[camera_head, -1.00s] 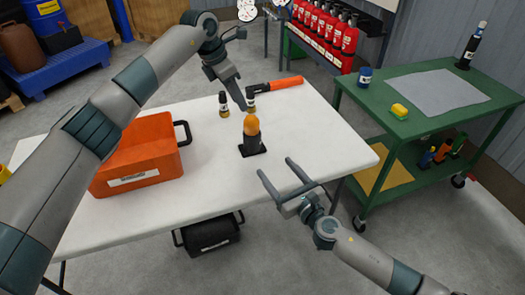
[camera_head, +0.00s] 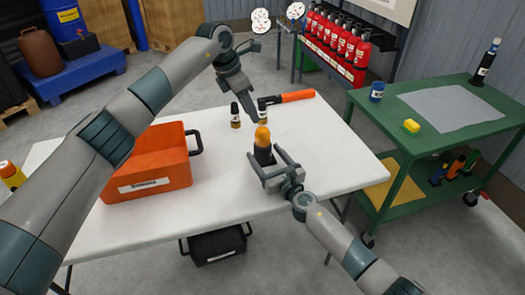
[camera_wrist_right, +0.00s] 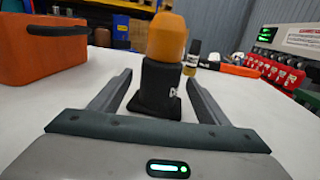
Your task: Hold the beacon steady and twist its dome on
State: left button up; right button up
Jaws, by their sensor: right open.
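The beacon stands upright on the white table, with a black body (camera_head: 264,156) and an orange dome (camera_head: 262,137) on top. In the right wrist view the dome (camera_wrist_right: 167,38) sits on the black body (camera_wrist_right: 160,82); I cannot tell whether it is fastened. My right gripper (camera_wrist_right: 158,76) is open, with one finger on each side of the lower body, and shows no clear contact. It also shows in the head view (camera_head: 265,161). My left gripper (camera_head: 254,114) points down just above and behind the dome; I cannot see whether its fingers are parted.
An orange crate (camera_head: 150,180) stands on the table (camera_head: 310,180) at left. A green cart (camera_head: 385,125) with a yellow sponge (camera_head: 411,126) stands at right. The table's right front is clear.

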jog(key=shift+x, duration=0.9)
jog(key=shift+w+a, duration=0.15)
jog(key=shift+w, duration=0.15)
